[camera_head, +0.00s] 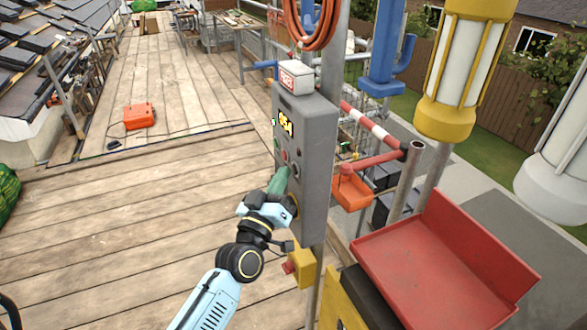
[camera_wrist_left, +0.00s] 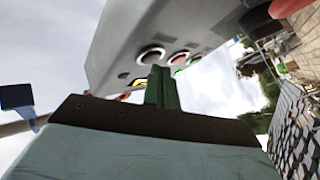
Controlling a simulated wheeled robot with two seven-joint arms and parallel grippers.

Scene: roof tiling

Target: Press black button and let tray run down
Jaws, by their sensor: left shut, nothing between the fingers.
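The grey control box (camera_head: 315,160) stands on a post in the middle of the head view, with a yellow-digit display and a few buttons. In the left wrist view the box (camera_wrist_left: 125,40) shows a dark ringed button (camera_wrist_left: 151,55), and a red button (camera_wrist_left: 180,57) beside it. My left gripper (camera_head: 281,176) is shut and empty, its green fingertips (camera_wrist_left: 161,70) at the box's lower front near the dark button. I cannot tell whether they touch it. A red tray (camera_head: 430,262) sits at the lower right. My right gripper is out of view.
A yellow box with a red knob (camera_head: 301,268) is below the control box. An orange case (camera_head: 139,116) lies on the plank deck (camera_head: 110,205). The deck to the left is mostly clear.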

